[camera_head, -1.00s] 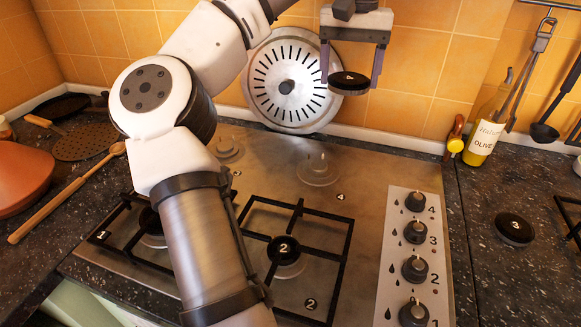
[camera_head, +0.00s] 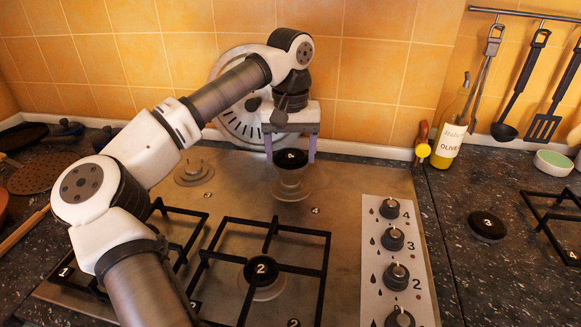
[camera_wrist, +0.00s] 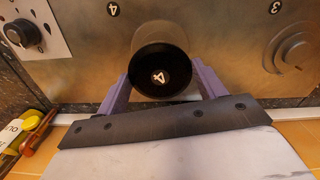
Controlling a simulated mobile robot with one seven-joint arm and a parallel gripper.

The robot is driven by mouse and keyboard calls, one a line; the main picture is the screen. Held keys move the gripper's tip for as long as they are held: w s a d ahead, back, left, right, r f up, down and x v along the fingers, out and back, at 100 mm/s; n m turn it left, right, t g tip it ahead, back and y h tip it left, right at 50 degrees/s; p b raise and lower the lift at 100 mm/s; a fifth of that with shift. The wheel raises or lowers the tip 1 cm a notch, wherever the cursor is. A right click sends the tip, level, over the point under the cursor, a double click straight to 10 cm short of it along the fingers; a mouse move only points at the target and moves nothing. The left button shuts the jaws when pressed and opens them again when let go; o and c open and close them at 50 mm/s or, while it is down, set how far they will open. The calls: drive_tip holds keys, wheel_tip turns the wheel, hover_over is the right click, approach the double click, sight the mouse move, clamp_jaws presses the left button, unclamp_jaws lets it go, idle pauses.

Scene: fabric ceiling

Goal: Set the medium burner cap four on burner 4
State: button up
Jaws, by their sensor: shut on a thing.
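The black medium burner cap (camera_head: 290,158) marked 4 is held level between the purple fingers of my gripper (camera_head: 291,150). It also shows in the wrist view (camera_wrist: 160,72), with a finger on each side. Burner 4 (camera_head: 291,186) is the bare round base at the back right of the hob, beside the printed 4. In the wrist view the cap hides most of the burner (camera_wrist: 158,35).
Burner 3 (camera_head: 194,172) stands bare at the back left. Cap 2 (camera_head: 260,269) sits inside the front grate (camera_head: 327,262). Cap 3 (camera_head: 487,226) lies on the right counter. A steel lid (camera_head: 232,122) leans on the wall behind my arm. An oil bottle (camera_head: 449,135) stands back right.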

sight(291, 180)
drive_tip(key=shift+f, duration=2.25)
drive_tip(key=shift+f, duration=0.6)
drive_tip(key=o, duration=1)
drive_tip(key=shift+r, duration=0.15)
wheel_tip(291, 180, up, 13)
